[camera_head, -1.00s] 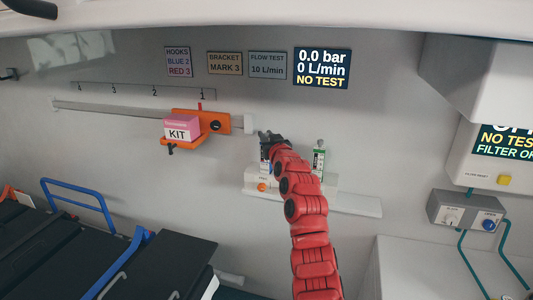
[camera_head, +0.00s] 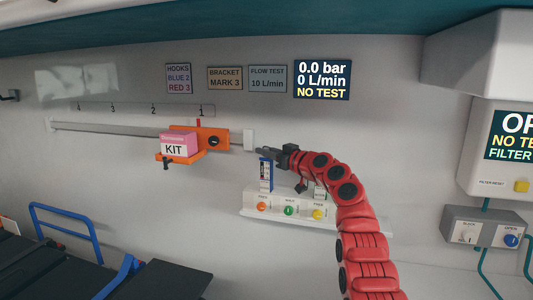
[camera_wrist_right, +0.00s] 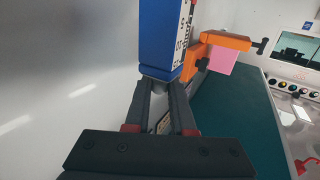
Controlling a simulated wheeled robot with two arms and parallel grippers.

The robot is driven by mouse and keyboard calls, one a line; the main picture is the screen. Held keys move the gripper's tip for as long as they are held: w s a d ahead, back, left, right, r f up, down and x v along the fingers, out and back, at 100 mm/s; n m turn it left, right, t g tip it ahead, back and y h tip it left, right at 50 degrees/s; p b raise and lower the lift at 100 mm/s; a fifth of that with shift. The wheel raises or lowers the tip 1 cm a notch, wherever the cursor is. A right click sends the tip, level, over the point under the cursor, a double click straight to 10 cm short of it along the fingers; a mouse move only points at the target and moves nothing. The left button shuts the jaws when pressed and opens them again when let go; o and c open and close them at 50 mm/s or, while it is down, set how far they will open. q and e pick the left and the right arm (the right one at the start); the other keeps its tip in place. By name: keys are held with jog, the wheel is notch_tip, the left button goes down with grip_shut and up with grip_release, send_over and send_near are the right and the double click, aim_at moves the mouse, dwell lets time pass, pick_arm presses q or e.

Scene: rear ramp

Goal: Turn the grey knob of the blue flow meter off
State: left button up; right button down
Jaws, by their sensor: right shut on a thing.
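The blue flow meter (camera_head: 266,176) stands upright on a white wall unit, with a white scale on its front. My right gripper (camera_head: 264,152) is at its top end, coming from the right. In the right wrist view the blue body (camera_wrist_right: 163,40) is at the top, and my gripper (camera_wrist_right: 161,88) is shut on the small grey knob (camera_wrist_right: 156,77) at its end. The fingers cover most of the knob, and in the head view it is hidden, so its turn position cannot be told. My left gripper is not in view.
My right arm hides most of what stands to the right of the blue meter. An orange bracket (camera_head: 204,139) with a pink kit box (camera_head: 179,143) is close on the left. The display (camera_head: 321,73) reads 0.0 bar, 0 L/min, NO TEST.

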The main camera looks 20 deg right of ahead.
jog(key=shift+y, duration=0.3)
jog(key=c, duration=0.8)
grip_release()
jog(key=shift+o, duration=0.2)
jog(key=shift+s+d+f, duration=0.15)
jog(key=shift+s+d, duration=0.1)
jog(key=shift+s, duration=0.2)
jog(key=b+v, duration=0.2)
jog(key=v, duration=1.4)
jog(key=shift+r+b, duration=0.35)
jog(key=shift+r, duration=0.05)
jog(key=shift+s+d, duration=0.1)
jog(key=shift+s, duration=0.05)
